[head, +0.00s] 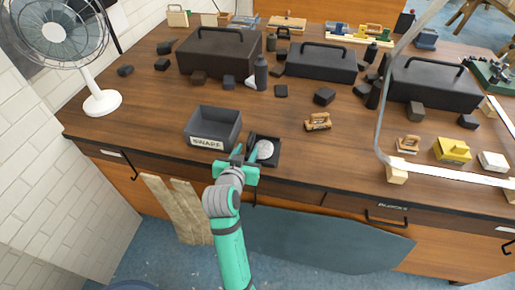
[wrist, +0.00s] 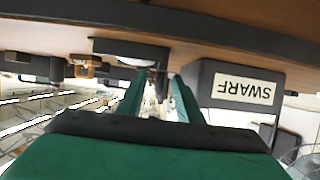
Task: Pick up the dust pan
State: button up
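The likely dust pan (head: 274,160) is a flat, dark, shallow pan at the front edge of the wooden bench, with a pale round patch on it. In the wrist view, which is upside down, a dark flat shape (wrist: 115,46) that looks like the same pan is ahead and left of the fingers. My gripper (head: 243,152) is at the bench's front edge, close to the pan's left side. Its two green fingers (wrist: 158,85) stand apart with a gap between them. I see nothing clearly held. Whether a finger touches the pan, and where its handle is, I cannot tell.
A grey bin labelled SWARF (head: 198,128) stands just left of the gripper. Dark toolboxes (head: 222,55) and several small dark blocks lie farther back. A wooden plane (head: 318,122) is to the right. A fan (head: 101,102) stands at the left corner. Drawers line the bench front.

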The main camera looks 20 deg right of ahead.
aim_at(264, 145)
jog(key=shift+x, duration=2.95)
grip_shut()
